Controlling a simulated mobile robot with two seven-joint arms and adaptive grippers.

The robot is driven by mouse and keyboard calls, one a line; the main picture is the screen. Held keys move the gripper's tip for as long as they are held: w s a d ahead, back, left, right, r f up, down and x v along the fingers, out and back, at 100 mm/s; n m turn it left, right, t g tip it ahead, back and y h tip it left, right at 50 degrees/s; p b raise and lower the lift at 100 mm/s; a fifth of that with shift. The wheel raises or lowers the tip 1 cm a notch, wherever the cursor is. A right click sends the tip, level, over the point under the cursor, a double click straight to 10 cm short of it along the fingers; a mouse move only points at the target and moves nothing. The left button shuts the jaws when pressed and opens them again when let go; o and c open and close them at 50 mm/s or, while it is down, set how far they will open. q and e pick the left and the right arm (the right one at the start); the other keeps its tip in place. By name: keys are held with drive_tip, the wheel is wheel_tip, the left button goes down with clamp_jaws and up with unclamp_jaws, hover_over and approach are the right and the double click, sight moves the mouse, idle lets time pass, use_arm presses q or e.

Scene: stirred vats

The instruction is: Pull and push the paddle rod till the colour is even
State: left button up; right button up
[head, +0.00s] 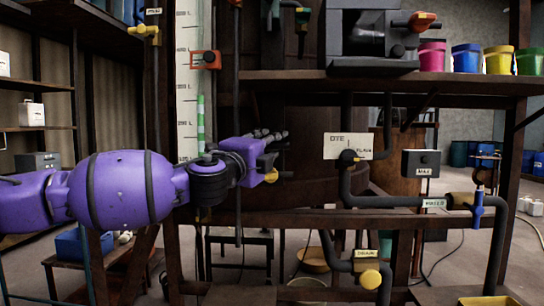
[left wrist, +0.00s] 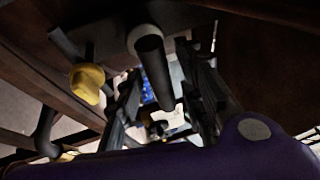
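My left gripper (head: 272,138) reaches in from the left in front of the dark wooden frame. In the left wrist view its two dark fingers (left wrist: 165,95) are apart. A dark round bar with a pale collar (left wrist: 154,66) shows in the gap between them; I cannot tell if it touches either finger. In the head view a thin dark upright rod (head: 238,90), perhaps the paddle rod, runs down and passes behind my gripper. A white scale strip (head: 187,100) with a green column (head: 201,120) stands left of it. No liquid colour can be made out. My right gripper is not in view.
A shelf (head: 430,88) above right holds coloured buckets (head: 466,58) and a grey machine (head: 367,40). A yellow knob (left wrist: 87,84) is left of the fingers in the wrist view.

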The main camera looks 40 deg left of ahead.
use_arm(q)
drive_tip(key=shift+r, duration=0.1)
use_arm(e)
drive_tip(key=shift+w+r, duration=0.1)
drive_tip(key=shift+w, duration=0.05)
use_arm(q)
drive_tip(key=c, duration=0.8)
clamp_jaws()
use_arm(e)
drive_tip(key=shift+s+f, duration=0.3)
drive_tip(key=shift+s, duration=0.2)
use_arm(q)
drive_tip(key=shift+r, duration=0.1)
